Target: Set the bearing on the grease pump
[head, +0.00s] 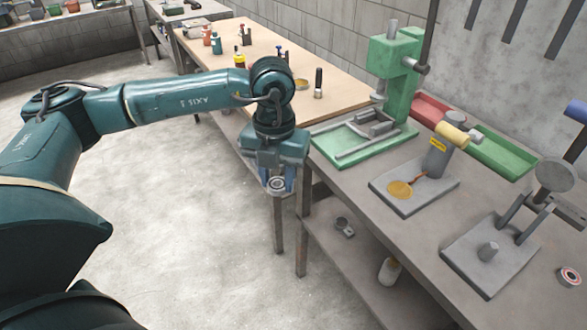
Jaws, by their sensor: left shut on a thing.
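My left gripper (277,183) hangs at the wrist, pointing down, in front of the near table's left edge. It is shut on a small ring-shaped bearing (277,184), partly hidden by the fingers. What looks like the grease pump (437,158) stands on the near table, to the right of the gripper and apart from it. It has a grey cylinder with a yellow label, a yellow handle and a flat base (432,188) with a round yellow-brown patch (400,190). Nothing rests on that patch. My right gripper is out of view.
A green press (392,75) stands behind the pump, left of red (430,108) and green (503,150) trays. A grey lever fixture (490,250) stands in front right, with another red-ringed bearing (570,276) beside it. A wooden table (290,65) lies behind. Open floor lies left.

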